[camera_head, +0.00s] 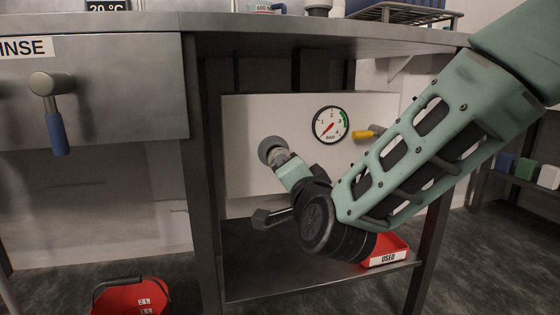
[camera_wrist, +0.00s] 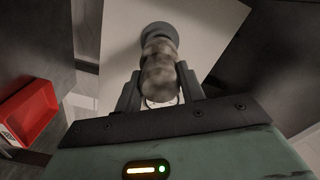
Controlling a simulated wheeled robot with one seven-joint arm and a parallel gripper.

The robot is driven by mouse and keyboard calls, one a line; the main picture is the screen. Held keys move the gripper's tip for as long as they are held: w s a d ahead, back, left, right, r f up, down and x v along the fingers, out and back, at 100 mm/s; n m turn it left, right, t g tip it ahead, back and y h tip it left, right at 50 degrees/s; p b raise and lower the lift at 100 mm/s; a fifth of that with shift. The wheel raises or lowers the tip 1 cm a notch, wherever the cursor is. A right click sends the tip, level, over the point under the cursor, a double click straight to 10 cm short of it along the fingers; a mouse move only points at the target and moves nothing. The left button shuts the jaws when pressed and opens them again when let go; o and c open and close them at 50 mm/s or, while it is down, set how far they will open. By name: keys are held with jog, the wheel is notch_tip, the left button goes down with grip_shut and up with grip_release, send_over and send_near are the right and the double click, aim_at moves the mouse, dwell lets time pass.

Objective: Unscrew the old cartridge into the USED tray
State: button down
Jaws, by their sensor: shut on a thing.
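The old cartridge (camera_wrist: 158,50) is a mottled, dirty grey-brown cylinder. Its far end meets a round dark grey socket (camera_wrist: 157,30) on the pale panel; I cannot tell how far it is screwed in. My gripper (camera_wrist: 158,82) is shut on the cartridge, one finger on each side. In the head view the cartridge (camera_head: 279,157) shows only as a short piece between the socket and my gripper (camera_head: 287,167). The red USED tray (camera_head: 400,252) is on the lower shelf, partly hidden by my arm. The tray also shows at the left of the wrist view (camera_wrist: 28,112).
A pressure gauge (camera_head: 331,125) and a yellow valve handle (camera_head: 366,134) are on the panel, close to my arm. Bench legs (camera_head: 203,200) flank the lower shelf (camera_head: 260,275). A blue-handled tap (camera_head: 57,130) hangs at left above a red bucket (camera_head: 132,297).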

jog(key=shift+s+d, duration=0.15)
jog(key=shift+s, duration=0.45)
jog(key=shift+s+d, duration=0.2)
jog(key=shift+s, duration=0.5)
jog(key=shift+s, duration=0.25)
